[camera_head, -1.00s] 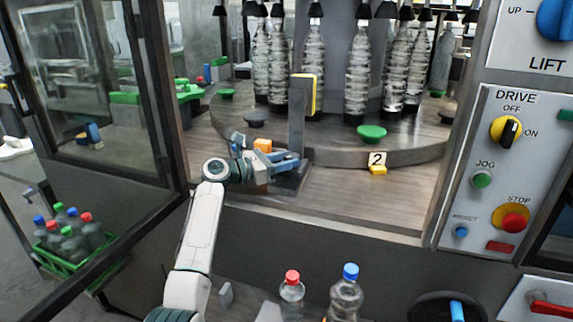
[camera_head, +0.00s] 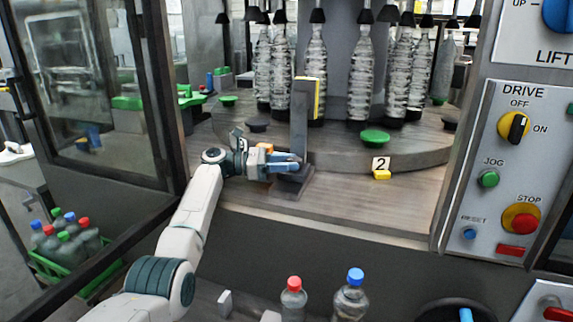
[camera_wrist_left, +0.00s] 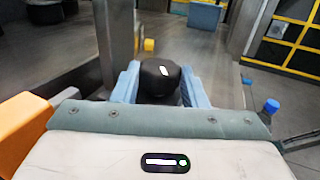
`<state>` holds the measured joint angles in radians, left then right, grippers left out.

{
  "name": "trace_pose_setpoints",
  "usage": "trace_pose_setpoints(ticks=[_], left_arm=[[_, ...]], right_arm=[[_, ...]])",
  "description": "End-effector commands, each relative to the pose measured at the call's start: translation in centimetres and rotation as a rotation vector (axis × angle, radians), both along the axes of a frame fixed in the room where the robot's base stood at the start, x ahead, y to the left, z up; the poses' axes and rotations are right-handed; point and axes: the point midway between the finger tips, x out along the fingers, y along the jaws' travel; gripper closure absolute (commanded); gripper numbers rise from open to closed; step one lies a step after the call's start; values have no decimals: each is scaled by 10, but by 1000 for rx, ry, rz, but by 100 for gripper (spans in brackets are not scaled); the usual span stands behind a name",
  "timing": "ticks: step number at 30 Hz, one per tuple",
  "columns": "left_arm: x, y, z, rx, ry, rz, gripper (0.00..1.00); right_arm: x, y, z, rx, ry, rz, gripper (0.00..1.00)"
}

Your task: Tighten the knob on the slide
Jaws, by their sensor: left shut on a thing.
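The slide is a grey upright post (camera_head: 299,120) with a yellow strip, on a dark base (camera_head: 292,187) at the machine's front ledge. My left gripper (camera_head: 287,163) reaches in from the left, low at the post. In the left wrist view a black knob (camera_wrist_left: 160,78) with a white mark sits between my blue fingers, which are shut on it from both sides. The knob's lower part is hidden behind the gripper body. In the head view the knob is hidden by the gripper. My right gripper is not in view.
An orange block (camera_head: 265,148) is close beside my left gripper. Clear bottles (camera_head: 360,75) stand on the round table behind, with a green disc (camera_head: 375,138) and a yellow "2" marker (camera_head: 381,170) at its front. The control panel (camera_head: 490,165) is at right.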

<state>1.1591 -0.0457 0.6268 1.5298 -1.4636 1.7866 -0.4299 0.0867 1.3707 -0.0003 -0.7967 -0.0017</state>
Motion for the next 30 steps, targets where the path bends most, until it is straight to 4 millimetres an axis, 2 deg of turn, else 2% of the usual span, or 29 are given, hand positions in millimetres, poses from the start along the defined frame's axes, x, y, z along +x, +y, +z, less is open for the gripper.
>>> trace_pose_setpoints(ticks=[8,9,12,30], left_arm=[[-1,-1,-3,3,3,-2,84],[-1,-1,-3,3,3,-2,59],[0,-1,-2,3,3,-2,40],[1,0,2,-1,-3,2,39]], right_arm=[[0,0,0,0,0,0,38],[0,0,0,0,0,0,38],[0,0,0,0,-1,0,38],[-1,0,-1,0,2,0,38]])
